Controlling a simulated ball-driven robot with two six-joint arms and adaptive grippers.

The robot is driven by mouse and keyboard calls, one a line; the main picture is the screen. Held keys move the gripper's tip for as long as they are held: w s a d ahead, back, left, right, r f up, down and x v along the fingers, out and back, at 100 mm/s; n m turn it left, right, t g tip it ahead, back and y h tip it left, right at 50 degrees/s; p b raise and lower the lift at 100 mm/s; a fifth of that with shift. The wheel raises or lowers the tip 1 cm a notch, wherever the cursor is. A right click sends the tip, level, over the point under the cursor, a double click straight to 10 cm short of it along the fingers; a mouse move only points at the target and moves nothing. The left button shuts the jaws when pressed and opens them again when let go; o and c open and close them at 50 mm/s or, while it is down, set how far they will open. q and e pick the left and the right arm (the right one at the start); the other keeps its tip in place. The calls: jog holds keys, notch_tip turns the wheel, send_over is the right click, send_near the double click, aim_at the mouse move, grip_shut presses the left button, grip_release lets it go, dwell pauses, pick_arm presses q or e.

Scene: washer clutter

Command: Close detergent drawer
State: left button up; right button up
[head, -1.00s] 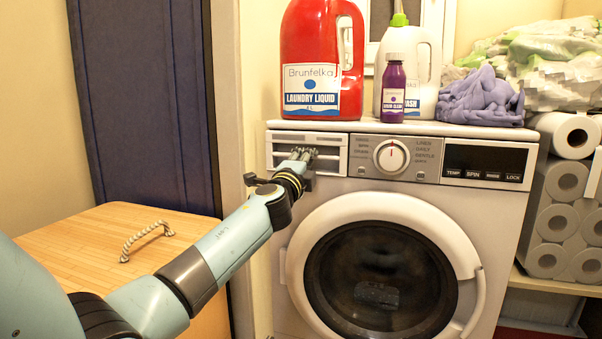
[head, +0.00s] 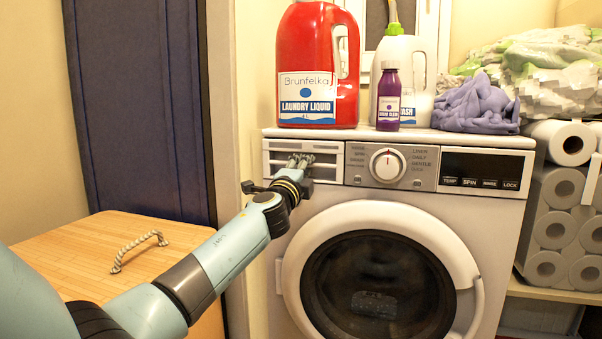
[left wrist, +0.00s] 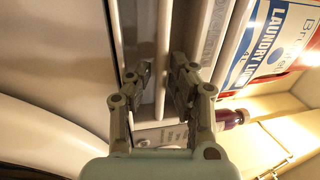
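The detergent drawer (head: 328,172) is the pale, slotted front at the washer's upper left. It looks about level with the panel beside it, but I cannot tell whether a gap remains. My left gripper (head: 300,160) is at the drawer front, with its fingers over the slots and hiding part of them. In the left wrist view, the fingertips of my left gripper (left wrist: 162,72) stand apart with a pale strip between them. I cannot tell whether they touch the drawer. My right gripper is not in view.
A red laundry liquid jug (head: 318,65), a purple bottle (head: 388,98), a white jug (head: 423,75) and a purple cloth (head: 475,105) stand on the washer (head: 505,222). The round door (head: 380,275) is below. A wooden lidded box (head: 75,250) is at the left.

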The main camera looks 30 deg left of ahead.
pick_arm(q)
jog(key=v, duration=1.1)
jog(key=shift+s, duration=0.35)
jog(key=shift+f, duration=0.15)
